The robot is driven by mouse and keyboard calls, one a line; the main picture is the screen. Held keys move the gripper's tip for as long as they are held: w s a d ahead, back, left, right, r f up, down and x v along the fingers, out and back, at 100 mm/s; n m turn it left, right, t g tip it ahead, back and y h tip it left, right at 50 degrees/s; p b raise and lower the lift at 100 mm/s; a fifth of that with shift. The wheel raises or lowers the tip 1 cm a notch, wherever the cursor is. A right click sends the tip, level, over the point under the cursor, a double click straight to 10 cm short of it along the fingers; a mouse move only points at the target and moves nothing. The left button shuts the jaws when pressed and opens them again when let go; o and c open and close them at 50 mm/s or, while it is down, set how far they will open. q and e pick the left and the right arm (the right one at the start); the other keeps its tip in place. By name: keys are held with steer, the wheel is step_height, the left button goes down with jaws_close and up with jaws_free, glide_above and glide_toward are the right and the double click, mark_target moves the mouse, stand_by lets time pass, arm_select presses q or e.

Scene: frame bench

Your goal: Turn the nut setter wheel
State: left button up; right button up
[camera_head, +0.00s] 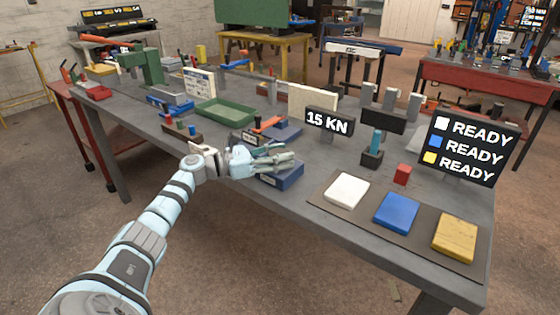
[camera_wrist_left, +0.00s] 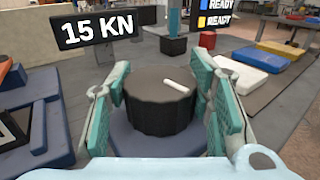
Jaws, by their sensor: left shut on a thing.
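The nut setter wheel (camera_wrist_left: 158,101) is a dark ribbed upright drum with a white mark on its top, pointing to the right and slightly down in the left wrist view. It stands on a round blue-grey base (camera_wrist_left: 135,143). My left gripper (camera_wrist_left: 162,78) has one teal finger on each side of the wheel and is shut on it. In the head view my left gripper (camera_head: 287,158) is over a blue block (camera_head: 288,177) and hides the wheel. My right gripper is not in view.
A "15 KN" sign (camera_head: 328,122) stands behind the gripper. White (camera_head: 346,190), blue (camera_head: 396,212) and yellow (camera_head: 455,237) pads lie on a dark mat at right, below a READY board (camera_head: 463,150). An orange-handled tool (camera_head: 267,124) and a green tray (camera_head: 224,112) are behind.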

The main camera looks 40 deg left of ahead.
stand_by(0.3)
arm_select(q)
steer(key=o, duration=1.2)
steer(key=shift+s, duration=0.1)
steer(key=v, duration=0.7)
steer(key=shift+s+a, duration=0.2)
steer(key=shift+w, duration=0.15)
steer(key=shift+f, duration=0.1)
